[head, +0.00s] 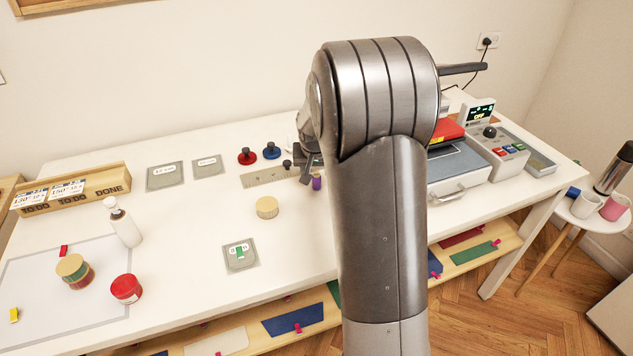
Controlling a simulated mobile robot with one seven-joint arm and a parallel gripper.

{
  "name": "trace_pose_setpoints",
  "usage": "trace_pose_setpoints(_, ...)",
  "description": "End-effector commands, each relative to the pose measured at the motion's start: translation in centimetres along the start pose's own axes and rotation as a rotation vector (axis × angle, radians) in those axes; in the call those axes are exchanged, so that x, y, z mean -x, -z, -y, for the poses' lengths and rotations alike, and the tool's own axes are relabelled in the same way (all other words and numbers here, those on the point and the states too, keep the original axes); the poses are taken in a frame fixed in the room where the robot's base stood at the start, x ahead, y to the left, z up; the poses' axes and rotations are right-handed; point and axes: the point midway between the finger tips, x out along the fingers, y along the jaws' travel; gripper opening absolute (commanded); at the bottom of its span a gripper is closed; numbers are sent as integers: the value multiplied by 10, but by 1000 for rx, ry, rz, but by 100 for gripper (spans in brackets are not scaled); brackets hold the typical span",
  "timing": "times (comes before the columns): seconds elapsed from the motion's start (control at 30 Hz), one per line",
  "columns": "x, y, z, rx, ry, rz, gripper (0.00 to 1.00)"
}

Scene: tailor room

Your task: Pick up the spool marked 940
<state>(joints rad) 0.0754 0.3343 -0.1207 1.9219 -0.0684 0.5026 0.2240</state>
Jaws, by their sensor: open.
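No number 940 is readable on any spool-like thing in the head view. A round wooden-topped piece (267,207) stands alone mid-table, below the ruler. A red round piece (126,290) with a pale label stands at the front left. Beside it is a two-level round piece (72,267), tan and green above red. A small purple piece (316,184) is just below my gripper (308,172). My gripper is open above the table near the ruler's right end, partly hidden by my arm; whether it touches anything cannot be told.
A ruler (268,178), red knob (246,158) and blue knob (271,151) lie near my gripper. Grey pads (164,177) lie farther back. A white bottle (124,225) and wooden rack (110,183) stand left. A machine (495,150) stands right. Clear table surrounds the wooden-topped piece.

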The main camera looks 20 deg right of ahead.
Motion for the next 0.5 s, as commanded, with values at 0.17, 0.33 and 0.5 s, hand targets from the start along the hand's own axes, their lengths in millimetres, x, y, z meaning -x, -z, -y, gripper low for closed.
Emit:
trace_pose_setpoints(0.17, -11, 0, 0, 0, 0, 1, 48)
trace_pose_setpoints(0.33, -33, 1, -3, 0, -1, 3, 48)
trace_pose_setpoints(0.5, -54, 2, -3, 1, 0, 2, 48)
